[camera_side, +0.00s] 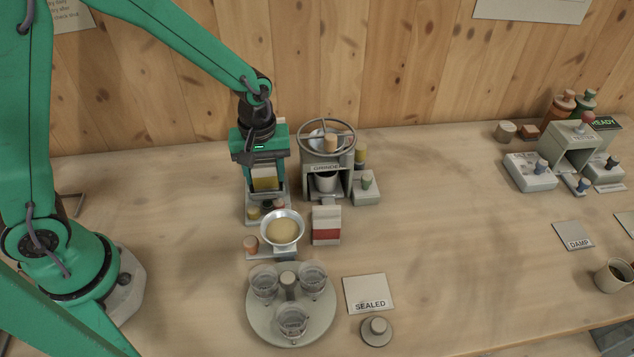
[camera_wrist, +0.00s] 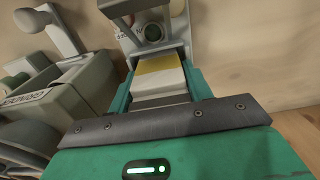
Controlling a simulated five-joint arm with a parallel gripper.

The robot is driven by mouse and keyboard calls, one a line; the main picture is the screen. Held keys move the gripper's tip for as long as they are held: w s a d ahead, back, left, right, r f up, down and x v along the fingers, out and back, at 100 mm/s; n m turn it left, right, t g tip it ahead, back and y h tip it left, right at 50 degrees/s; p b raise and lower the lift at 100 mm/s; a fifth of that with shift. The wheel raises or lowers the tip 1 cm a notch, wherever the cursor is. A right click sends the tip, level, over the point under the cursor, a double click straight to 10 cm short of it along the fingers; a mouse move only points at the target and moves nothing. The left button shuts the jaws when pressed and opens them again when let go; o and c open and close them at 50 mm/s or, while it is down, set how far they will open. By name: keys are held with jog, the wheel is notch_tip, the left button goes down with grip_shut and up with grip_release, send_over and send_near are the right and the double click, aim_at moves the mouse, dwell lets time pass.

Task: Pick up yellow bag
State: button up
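The yellow bag (camera_side: 264,183), pale with a yellow band, is between the two green fingers of my gripper (camera_side: 266,186) in the side view. In the wrist view the bag (camera_wrist: 160,74) shows its yellow band and pale body, with the fingers of my gripper (camera_wrist: 163,82) close against both sides. My gripper looks shut on it. The bag's lower end is near a small grey stand (camera_side: 254,217), and I cannot tell whether it touches.
A grinder (camera_side: 322,167) stands close on the right. A pan of grain (camera_side: 283,231) and a red-and-white bag (camera_side: 326,233) are in front. A round tray (camera_side: 258,322) holds clear cups. A SEALED card (camera_side: 366,288) lies beside it.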

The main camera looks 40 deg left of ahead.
jog(key=c, duration=0.4)
jog(key=shift+r, duration=0.1)
jog(key=shift+r, duration=0.75)
notch_tip(320, 180, up, 2)
jog(key=shift+r, duration=0.15)
jog(key=s+d+r, duration=0.4)
jog(key=s+d, duration=0.1)
jog(key=s+d+r, duration=0.3)
jog(key=shift+d, duration=0.25)
